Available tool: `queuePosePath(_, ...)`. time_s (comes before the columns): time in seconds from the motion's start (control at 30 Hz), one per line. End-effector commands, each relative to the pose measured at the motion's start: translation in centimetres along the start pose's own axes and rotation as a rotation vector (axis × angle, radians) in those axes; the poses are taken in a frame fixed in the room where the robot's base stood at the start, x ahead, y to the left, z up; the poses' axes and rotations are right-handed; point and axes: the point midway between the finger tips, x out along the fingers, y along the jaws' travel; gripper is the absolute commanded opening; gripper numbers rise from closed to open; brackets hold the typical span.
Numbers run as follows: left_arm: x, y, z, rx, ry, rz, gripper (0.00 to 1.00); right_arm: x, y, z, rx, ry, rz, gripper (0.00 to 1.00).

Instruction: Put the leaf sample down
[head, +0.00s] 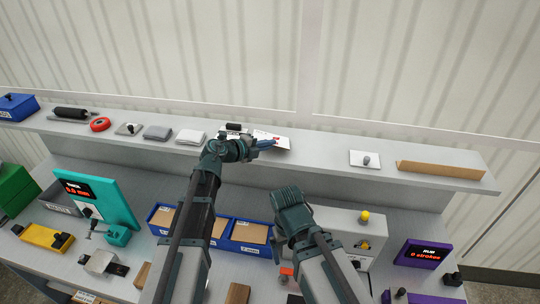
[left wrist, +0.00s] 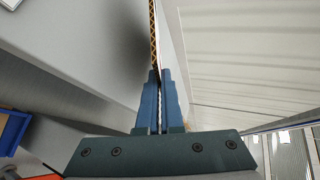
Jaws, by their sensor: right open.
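The leaf sample (head: 281,142) looks like a thin white card with red marks, at the long shelf in the head view. My left gripper (head: 264,143) is at its left part, with the blue fingers pointing right over the shelf. In the left wrist view the two blue fingers (left wrist: 158,100) are close together on a thin sheet. The sheet (left wrist: 153,38) shows edge-on there, with a brown zigzag edge, beyond the fingertips. Whether it touches the shelf I cannot tell. My right gripper (head: 290,203) is lower, in front of the shelf; its fingers are mostly hidden.
The shelf (head: 325,150) also holds a black roller (head: 72,112), a red tape ring (head: 100,124), grey and white pads (head: 190,137), a white plate with a knob (head: 364,159) and a brown angled strip (head: 440,170). Blue bins (head: 250,232) and a teal display (head: 95,199) stand below. Shelf between card and knob plate is clear.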

Motion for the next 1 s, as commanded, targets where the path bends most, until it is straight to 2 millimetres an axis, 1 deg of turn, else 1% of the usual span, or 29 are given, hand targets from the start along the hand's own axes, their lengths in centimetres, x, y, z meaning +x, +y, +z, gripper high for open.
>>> queuePosePath(0.03, 0.1, 0.3, 0.0, 0.0, 0.0, 0.0, 0.0, 0.4, 0.0, 0.0, 0.0, 0.0, 0.0, 1.0)
queuePosePath(0.3, 0.1, 0.2, 0.0, 0.0, 0.0, 0.0, 0.0, 0.2, 0.0, 0.0, 0.001, 0.0, 0.0, 1.0)
queuePosePath(0.33, 0.1, 0.2, 0.0, 0.0, 0.0, 0.0, 0.08, 0.2, 0.0, 0.0, 0.001, 0.0, 0.0, 1.0)
queuePosePath(0.4, 0.1, 0.2, 0.0, 0.0, 0.0, 0.0, 0.21, 0.2, 0.0, 0.0, 0.001, 0.0, 0.0, 1.0)
queuePosePath(0.43, 0.1, 0.2, 0.0, 0.0, 0.0, 0.0, 0.23, 0.2, 0.0, 0.0, 0.001, 0.0, 0.0, 1.0)
queuePosePath(0.73, -0.2, 0.2, 0.0, 0.0, 0.0, 0.0, 0.23, 0.1, 0.0, 0.0, 0.001, 0.0, 0.0, 1.0)
queuePosePath(1.0, -3.2, 0.1, -0.1, -0.001, -0.002, 0.0, 0.23, -1.0, 0.1, 0.1, 0.001, 0.0, 0.0, 1.0)
